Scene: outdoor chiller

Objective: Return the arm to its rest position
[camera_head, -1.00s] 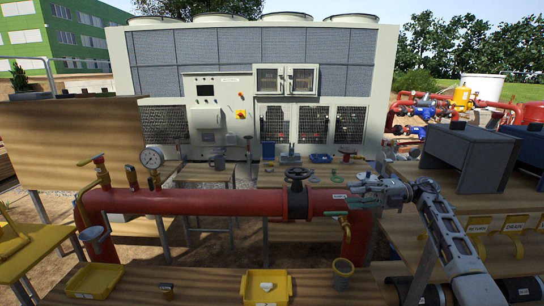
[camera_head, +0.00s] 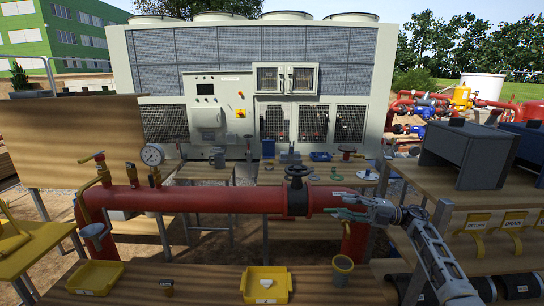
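My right arm comes in from the lower right. Its gripper (camera_head: 345,206) is in front of the right end of the red pipe (camera_head: 215,202), near the bend where the pipe turns down. The fingers look spread apart, with nothing visible between them. The gripper overlaps the pipe in the picture; I cannot tell whether they touch. My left gripper is not in view.
A black valve (camera_head: 298,190) and a pressure gauge (camera_head: 152,155) sit on the pipe. A yellow tray (camera_head: 248,296) with a pale object and a grey-and-yellow cup (camera_head: 342,268) stand on the front bench. A dark grey box (camera_head: 468,155) stands on the right bench. The chiller (camera_head: 250,60) is behind.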

